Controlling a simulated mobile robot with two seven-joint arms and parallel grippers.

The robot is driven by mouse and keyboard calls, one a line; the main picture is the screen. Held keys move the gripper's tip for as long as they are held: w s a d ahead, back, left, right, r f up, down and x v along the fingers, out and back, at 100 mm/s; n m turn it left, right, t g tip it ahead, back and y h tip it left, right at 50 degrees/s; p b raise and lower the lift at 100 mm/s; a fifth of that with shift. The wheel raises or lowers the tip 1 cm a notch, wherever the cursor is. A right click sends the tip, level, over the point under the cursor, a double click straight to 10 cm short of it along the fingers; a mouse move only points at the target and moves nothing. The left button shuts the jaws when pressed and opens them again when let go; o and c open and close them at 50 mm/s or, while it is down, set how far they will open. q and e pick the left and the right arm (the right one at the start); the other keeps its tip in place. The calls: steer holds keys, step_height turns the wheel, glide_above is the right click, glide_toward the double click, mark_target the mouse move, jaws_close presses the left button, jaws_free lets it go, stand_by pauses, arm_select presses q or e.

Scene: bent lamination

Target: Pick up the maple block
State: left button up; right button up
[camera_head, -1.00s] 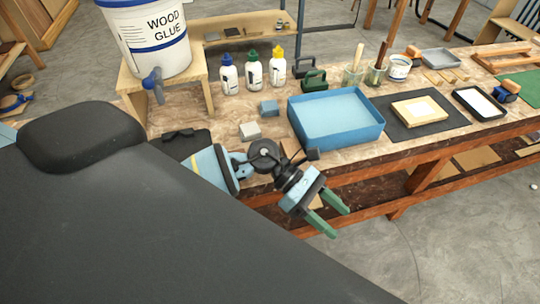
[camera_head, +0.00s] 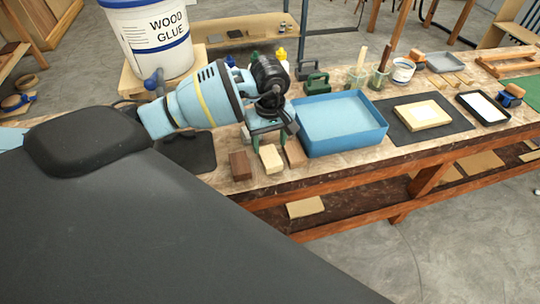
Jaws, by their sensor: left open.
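The pale, cream-coloured block, which looks like the maple block (camera_head: 271,158), lies near the front edge of the workbench, between a dark brown block (camera_head: 240,165) and a mid-brown piece (camera_head: 295,152). My left gripper (camera_head: 270,143) is open and points down above and just behind the pale block. Its green fingers are partly hidden by the gripper body, and I cannot tell whether they touch the block. No block is seen held. My right gripper is not in view.
A blue tray (camera_head: 343,147) stands right of the gripper. A wood glue bucket (camera_head: 147,40) stands behind at left. A black pad (camera_head: 190,155) lies left of the blocks.

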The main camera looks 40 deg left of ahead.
mark_target(270, 156)
arm_select(q)
steer(key=shift+f, duration=1)
step_height(270, 156, down, 3)
steer(key=shift+w+f, duration=0.15)
steer(key=shift+f, duration=0.45)
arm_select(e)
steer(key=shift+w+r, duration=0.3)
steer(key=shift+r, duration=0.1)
arm_select(q)
steer(key=c, duration=0.8)
steer(key=shift+o, duration=0.2)
steer(key=shift+r, duration=0.1)
